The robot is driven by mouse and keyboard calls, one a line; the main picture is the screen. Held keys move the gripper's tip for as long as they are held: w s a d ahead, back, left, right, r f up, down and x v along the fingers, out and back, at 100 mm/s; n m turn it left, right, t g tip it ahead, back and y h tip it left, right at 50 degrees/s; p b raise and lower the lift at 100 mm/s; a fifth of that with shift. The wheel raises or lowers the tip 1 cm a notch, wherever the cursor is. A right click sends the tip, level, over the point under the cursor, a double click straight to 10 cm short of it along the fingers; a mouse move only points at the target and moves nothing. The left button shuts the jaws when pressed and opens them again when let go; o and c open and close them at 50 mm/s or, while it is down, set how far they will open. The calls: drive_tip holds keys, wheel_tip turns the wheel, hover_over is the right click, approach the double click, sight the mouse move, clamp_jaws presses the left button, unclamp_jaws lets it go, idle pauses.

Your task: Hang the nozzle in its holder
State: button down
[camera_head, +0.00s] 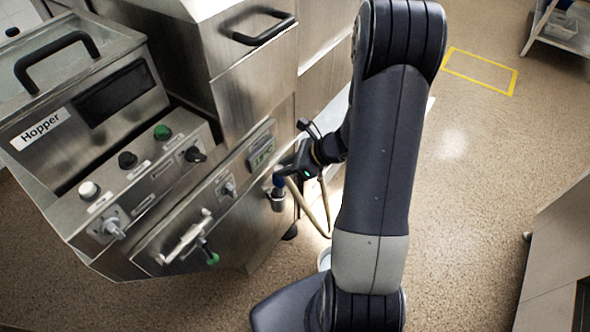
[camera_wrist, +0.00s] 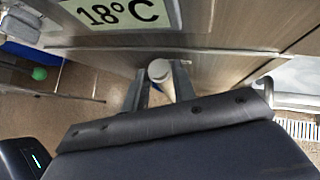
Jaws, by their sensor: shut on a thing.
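My gripper (camera_head: 287,174) is at the front of the steel machine, shut on the nozzle (camera_head: 279,181). The nozzle's blue part shows just above the small metal holder (camera_head: 277,201) on the machine's front. The nozzle's lower end appears at or in the holder's mouth; I cannot tell how deep it sits. A beige hose (camera_head: 325,200) hangs in a loop beside it. In the wrist view, the nozzle's pale round end (camera_wrist: 159,70) shows between the two fingers of my gripper (camera_wrist: 161,82). The holder is not clear in that view.
The hopper machine (camera_head: 240,215) has knobs and a green-tipped valve (camera_head: 209,253) left of the holder. Open floor (camera_head: 470,150) lies to the right.

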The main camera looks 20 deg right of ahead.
sight(283, 178)
drive_tip(key=shift+w+a+f, duration=0.15)
drive_tip(key=shift+w+a, duration=0.15)
drive_tip(key=shift+w, duration=0.15)
wheel_tip(283, 178, down, 2)
drive_tip(key=shift+w+a+b, duration=0.1)
drive_tip(key=shift+w+b, duration=0.05)
drive_tip(key=shift+b, duration=0.8)
wheel_tip(283, 178, down, 4)
drive_tip(key=b, duration=0.4)
drive_tip(key=shift+f, duration=0.15)
drive_tip(key=c, duration=1.1)
unclamp_jaws()
drive_tip(key=p+v, duration=0.1)
drive_tip(key=v, duration=1)
